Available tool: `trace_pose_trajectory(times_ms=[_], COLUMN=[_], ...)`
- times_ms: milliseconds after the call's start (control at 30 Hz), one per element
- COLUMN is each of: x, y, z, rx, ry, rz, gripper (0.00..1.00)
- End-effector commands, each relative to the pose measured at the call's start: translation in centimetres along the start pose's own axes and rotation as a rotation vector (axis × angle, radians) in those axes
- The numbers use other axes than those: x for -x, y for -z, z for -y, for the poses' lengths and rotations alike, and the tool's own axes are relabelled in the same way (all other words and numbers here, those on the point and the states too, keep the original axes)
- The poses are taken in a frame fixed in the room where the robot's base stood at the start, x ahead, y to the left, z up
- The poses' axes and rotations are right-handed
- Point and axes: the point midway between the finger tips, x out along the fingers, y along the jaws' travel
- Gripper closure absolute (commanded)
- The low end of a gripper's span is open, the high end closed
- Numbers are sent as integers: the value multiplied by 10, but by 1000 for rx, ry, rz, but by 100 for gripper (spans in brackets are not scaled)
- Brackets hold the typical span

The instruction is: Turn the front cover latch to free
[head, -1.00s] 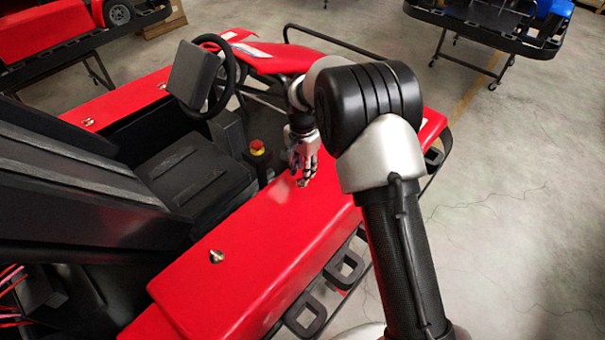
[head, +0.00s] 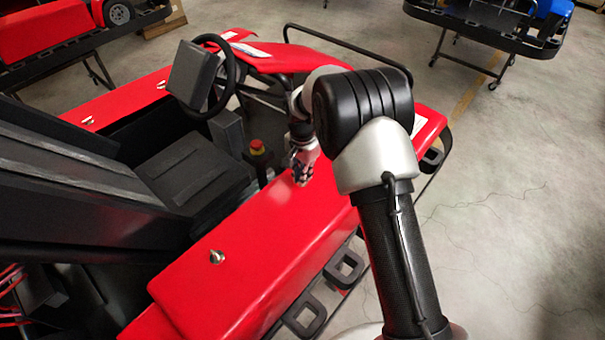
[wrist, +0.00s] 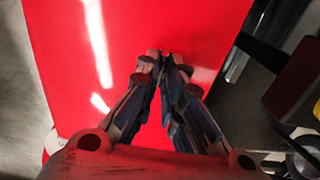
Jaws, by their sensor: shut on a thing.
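The red side cover (head: 262,225) of the kart runs along its near side. My gripper (head: 301,182) points down onto the front part of this cover. In the wrist view its fingertips (wrist: 164,56) are drawn together over the red surface (wrist: 130,25). The gripper is shut on the front cover latch, which the fingers hide, so its angle cannot be told. A second small metal latch (head: 216,256) stands clear on the same cover, toward the rear.
A red-and-yellow stop button (head: 257,147) stands beside the seat (head: 195,175), close to my gripper. The steering wheel (head: 229,75) is farther ahead. A black bumper rail (head: 345,268) runs outside the cover. Bare floor (head: 510,210) lies to the right.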

Motion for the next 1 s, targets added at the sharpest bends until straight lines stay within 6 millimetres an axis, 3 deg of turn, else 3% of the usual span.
trace_pose_trajectory(times_ms=[567,1000], x=[0,-1], y=[0,0], z=[0,2], rx=[59,402], ry=[1,1], rz=[0,-1], gripper=[100,100])
